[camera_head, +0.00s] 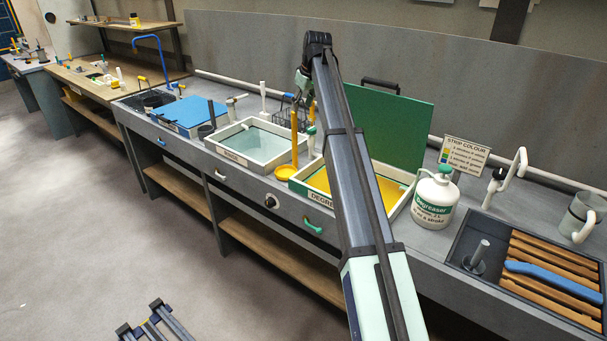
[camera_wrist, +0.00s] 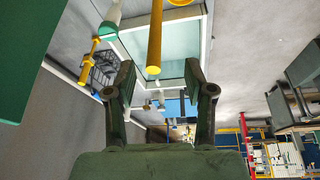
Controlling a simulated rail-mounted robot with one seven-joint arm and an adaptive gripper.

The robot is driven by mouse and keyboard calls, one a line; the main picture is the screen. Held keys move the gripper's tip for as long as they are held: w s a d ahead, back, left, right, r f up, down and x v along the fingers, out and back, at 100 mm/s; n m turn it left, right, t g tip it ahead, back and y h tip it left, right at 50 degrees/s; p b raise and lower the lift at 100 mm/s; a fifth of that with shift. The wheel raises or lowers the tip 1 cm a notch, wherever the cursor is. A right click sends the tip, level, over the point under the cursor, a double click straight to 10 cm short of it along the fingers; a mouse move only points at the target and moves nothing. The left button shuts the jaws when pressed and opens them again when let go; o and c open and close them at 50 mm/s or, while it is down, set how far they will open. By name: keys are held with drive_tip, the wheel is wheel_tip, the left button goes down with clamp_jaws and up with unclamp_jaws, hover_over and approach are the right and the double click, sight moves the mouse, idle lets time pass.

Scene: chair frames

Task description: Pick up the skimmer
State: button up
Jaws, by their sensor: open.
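A yellow long-handled tool with a round dish, which looks like the skimmer (camera_head: 294,137), stands upright between the rinse tray and the degreaser tray. Its dish is low at the bench front. In the wrist view its yellow handle (camera_wrist: 155,38) comes down from the top, and its end appears between the fingertips. My gripper (camera_wrist: 160,76) is open, with one finger on each side of that end in the picture. I see no contact, and the depth between them is hard to tell. In the head view my gripper (camera_head: 302,84) is small and partly hidden by my arm.
The rinse tray (camera_head: 217,146) is left of the skimmer. The degreaser tray (camera_head: 303,184) with its raised green lid (camera_head: 400,125) is right. A second yellow-handled tool (camera_head: 311,110) stands close behind. A white degreaser jug (camera_head: 435,198) and a dark slatted tray (camera_head: 458,247) are farther right.

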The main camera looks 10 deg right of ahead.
sight(296, 122)
drive_tip(key=w+p+x, duration=0.2)
drive_tip(key=p+x, duration=0.2)
drive_tip(key=x, duration=0.9)
drive_tip(key=shift+w+y, duration=0.2)
drive_tip(key=shift+y, duration=0.1)
clamp_jaws()
